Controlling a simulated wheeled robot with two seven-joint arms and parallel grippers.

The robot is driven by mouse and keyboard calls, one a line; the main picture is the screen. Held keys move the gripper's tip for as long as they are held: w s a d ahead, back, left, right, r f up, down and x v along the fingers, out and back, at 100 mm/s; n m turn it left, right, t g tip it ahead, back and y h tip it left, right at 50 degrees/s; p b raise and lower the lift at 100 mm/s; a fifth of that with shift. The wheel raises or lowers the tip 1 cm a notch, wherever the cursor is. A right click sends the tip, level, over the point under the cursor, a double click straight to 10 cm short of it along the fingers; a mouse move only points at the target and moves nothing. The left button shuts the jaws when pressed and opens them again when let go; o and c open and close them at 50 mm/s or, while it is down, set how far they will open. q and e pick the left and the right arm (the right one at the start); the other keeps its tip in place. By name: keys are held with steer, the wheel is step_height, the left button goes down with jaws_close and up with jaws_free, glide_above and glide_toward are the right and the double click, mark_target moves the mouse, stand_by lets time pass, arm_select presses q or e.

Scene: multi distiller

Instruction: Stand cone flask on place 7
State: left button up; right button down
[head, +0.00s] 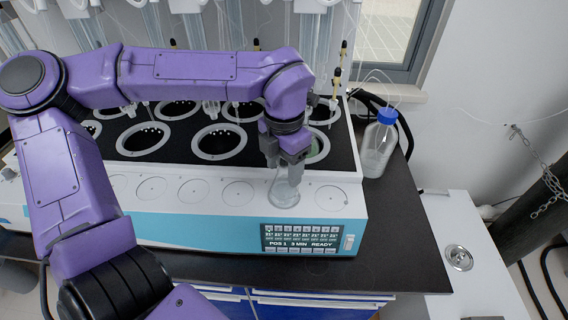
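The clear cone flask (284,193) is upright at the front ledge of the white multi distiller (320,222), over or on the spot between two bare marked circles. I cannot tell whether its base touches the ledge. My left gripper (285,170) comes down from above with its fingers on either side of the flask's neck and appears shut on it. The bare circle (238,192) is left of the flask and the bare circle (331,197) is right of it. Place numbers are not readable. My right gripper is not in view.
Ringed heating openings (219,142) fill the black top behind the ledge, with glassware and tubing above. A blue-capped bottle (378,145) stands right of the distiller. A display (300,237) is on its front. The dark bench (405,240) is clear at the right.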

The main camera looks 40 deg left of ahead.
arm_select(q)
step_height(320, 180, up, 12)
steer(key=shift+r, duration=0.2)
stand_by(0.4)
steer(key=shift+f, duration=0.1)
